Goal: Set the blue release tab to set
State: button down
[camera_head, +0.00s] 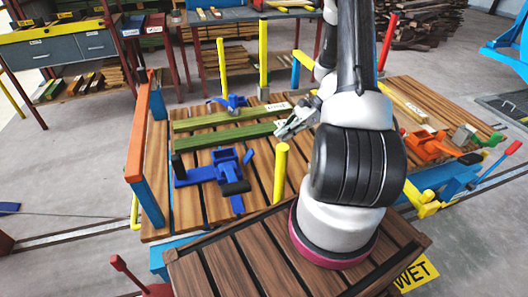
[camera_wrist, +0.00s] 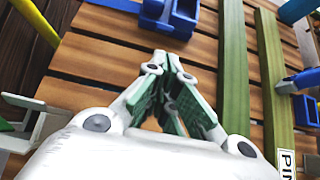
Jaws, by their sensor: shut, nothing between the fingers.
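A blue clamp (camera_head: 222,170) with black-capped handles lies on the slatted wooden table, left of the middle. A small upright blue tab (camera_head: 248,156) stands at its right side; I cannot tell for sure whether this is the release tab. A second blue clamp (camera_head: 233,102) is at the far side of the green boards. My gripper (camera_head: 284,132) is above the table, right of the first clamp and apart from it. In the wrist view my gripper (camera_wrist: 168,62) has its fingertips together and empty, pointing toward a blue clamp body (camera_wrist: 172,14) at the top.
A yellow post (camera_head: 280,172) stands close to my gripper and arm. An orange rail (camera_head: 137,130) edges the left side. An orange clamp (camera_head: 428,142) is at the right.

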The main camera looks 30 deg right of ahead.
aim_at(248, 157)
jog(key=x, duration=1)
dwell(0.4)
jog(key=shift+a+r+h, duration=0.1)
jog(key=shift+r+h, duration=0.15)
jog(key=shift+h, duration=0.05)
